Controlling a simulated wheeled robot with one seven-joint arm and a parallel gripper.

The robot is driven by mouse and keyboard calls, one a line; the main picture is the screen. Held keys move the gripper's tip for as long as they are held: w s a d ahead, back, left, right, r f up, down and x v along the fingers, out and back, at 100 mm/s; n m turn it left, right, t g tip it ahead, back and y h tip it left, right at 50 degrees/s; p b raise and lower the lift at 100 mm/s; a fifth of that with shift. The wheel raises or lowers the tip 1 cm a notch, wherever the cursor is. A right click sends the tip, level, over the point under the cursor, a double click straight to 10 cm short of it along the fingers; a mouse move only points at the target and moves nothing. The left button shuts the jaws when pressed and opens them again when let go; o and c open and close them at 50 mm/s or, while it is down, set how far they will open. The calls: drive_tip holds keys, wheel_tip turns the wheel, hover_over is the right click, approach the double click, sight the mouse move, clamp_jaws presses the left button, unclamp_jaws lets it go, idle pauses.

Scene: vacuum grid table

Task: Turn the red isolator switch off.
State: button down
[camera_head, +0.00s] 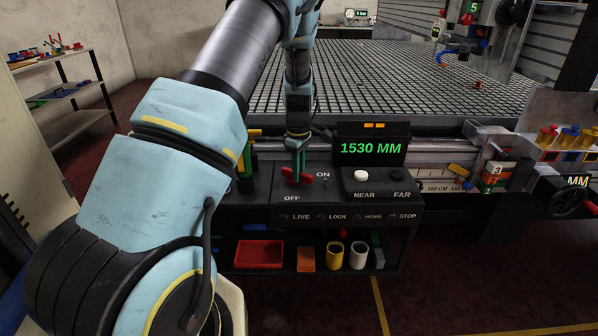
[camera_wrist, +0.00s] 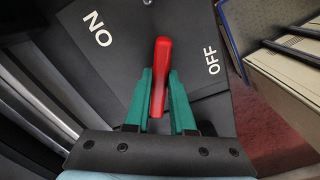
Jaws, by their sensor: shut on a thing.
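The red isolator switch (camera_head: 306,179) sits on the black control panel (camera_head: 345,191), with the ON label above right of it and the OFF label just below it. In the wrist view its red handle (camera_wrist: 162,56) runs lengthwise between the ON label at upper left and the OFF label at right. My gripper (camera_head: 297,170) reaches down onto the switch from above. In the wrist view the green fingers of my gripper (camera_wrist: 160,85) are closed on both sides of the handle. The switch's base is hidden by the fingers.
A display (camera_head: 371,147) reading 1530 MM stands right of the switch, behind a white round button (camera_head: 361,176) and the NEAR and FAR labels. A shelf below holds a red tray (camera_head: 259,254) and several cups and blocks. The grid table (camera_head: 400,75) lies behind.

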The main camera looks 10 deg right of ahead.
drive_tip(key=m, duration=0.6)
drive_tip(key=shift+s+a, duration=0.25)
drive_tip(key=shift+a, duration=0.1)
drive_tip(key=m, duration=0.6)
drive_tip(key=shift+a+b, duration=0.35)
drive_tip(key=c, duration=0.8)
unclamp_jaws()
drive_tip(key=shift+o, duration=0.2)
wheel_tip(320, 180, up, 11)
drive_tip(key=b, duration=0.1)
drive_tip(key=shift+f, duration=0.1)
